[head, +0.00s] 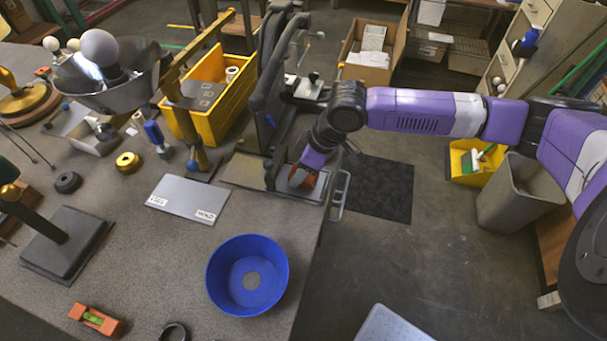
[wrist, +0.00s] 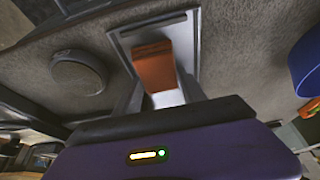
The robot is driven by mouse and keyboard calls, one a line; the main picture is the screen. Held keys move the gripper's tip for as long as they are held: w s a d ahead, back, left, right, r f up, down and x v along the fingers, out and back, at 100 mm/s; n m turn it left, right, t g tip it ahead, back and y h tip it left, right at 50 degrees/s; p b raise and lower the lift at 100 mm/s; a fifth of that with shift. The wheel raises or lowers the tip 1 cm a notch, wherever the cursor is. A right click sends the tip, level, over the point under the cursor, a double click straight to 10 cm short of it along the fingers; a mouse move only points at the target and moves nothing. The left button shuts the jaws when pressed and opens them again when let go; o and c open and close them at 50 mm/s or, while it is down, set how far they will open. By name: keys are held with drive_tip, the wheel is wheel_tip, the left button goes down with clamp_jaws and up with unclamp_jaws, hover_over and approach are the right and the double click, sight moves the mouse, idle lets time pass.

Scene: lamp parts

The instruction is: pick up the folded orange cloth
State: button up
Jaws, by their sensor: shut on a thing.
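The folded orange cloth (wrist: 154,66) shows in the wrist view as a narrow upright orange-brown block between my two fingers. My gripper (wrist: 160,88) is shut on it, with a finger on each side. In the head view, my gripper (head: 304,177) points down at the table's right edge, and a small part of the cloth (head: 311,181) shows beside it. Below is a shallow grey metal tray (head: 313,196), which also shows behind the cloth in the wrist view (wrist: 186,58). I cannot tell whether the cloth still touches the tray.
A black upright machine (head: 271,85) stands close to the left of my gripper. A blue bowl (head: 225,275) and a grey plate (head: 188,198) lie on the table. A yellow bin (head: 236,98) is behind. A round grey disc (wrist: 78,72) lies near the tray in the wrist view.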

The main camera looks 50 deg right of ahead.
wheel_tip(320, 180, up, 20)
drive_tip(key=shift+b, duration=0.35)
idle(0.4)
drive_tip(key=o, duration=0.8)
drive_tip(key=shift+c, duration=0.2)
drive_tip(key=c, duration=0.6)
